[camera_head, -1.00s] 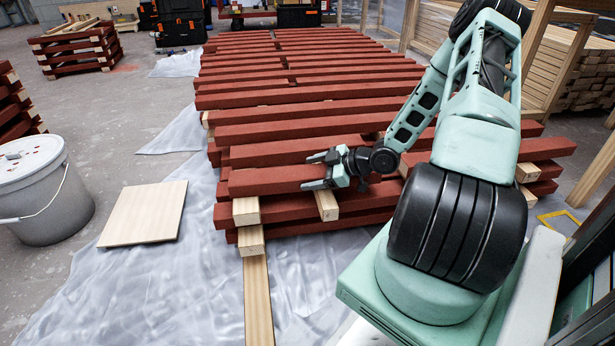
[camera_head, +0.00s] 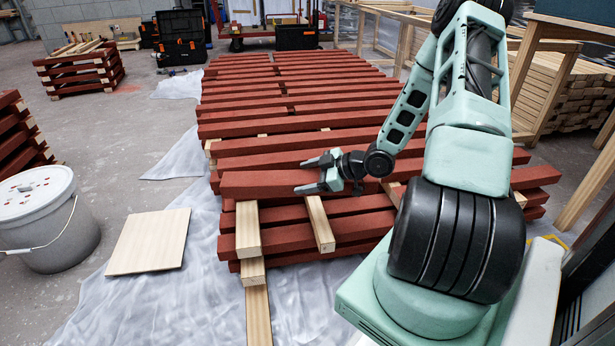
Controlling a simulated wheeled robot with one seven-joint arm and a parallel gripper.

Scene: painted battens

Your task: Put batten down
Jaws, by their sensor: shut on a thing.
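My gripper (camera_head: 313,174) is shut on a red-painted batten (camera_head: 258,184), with one finger on its far side and one on its near side. The held batten lies level, crosswise, at the near end of the stack of red battens (camera_head: 283,237). It is above two bare wooden spacers, a left one (camera_head: 247,228) and a middle one (camera_head: 320,225), whose near ends stick out in front of it. I cannot tell whether it touches them. Another red batten (camera_head: 270,160) lies just behind it, nearly parallel. My wrist and arm hide its right part.
A grey lidded bucket (camera_head: 38,222) and a square board (camera_head: 150,240) are on the left. Plastic sheeting (camera_head: 190,290) covers the floor around the stack. Another batten pile (camera_head: 15,140) is at the left edge. Wooden racking (camera_head: 560,80) stands behind my arm on the right.

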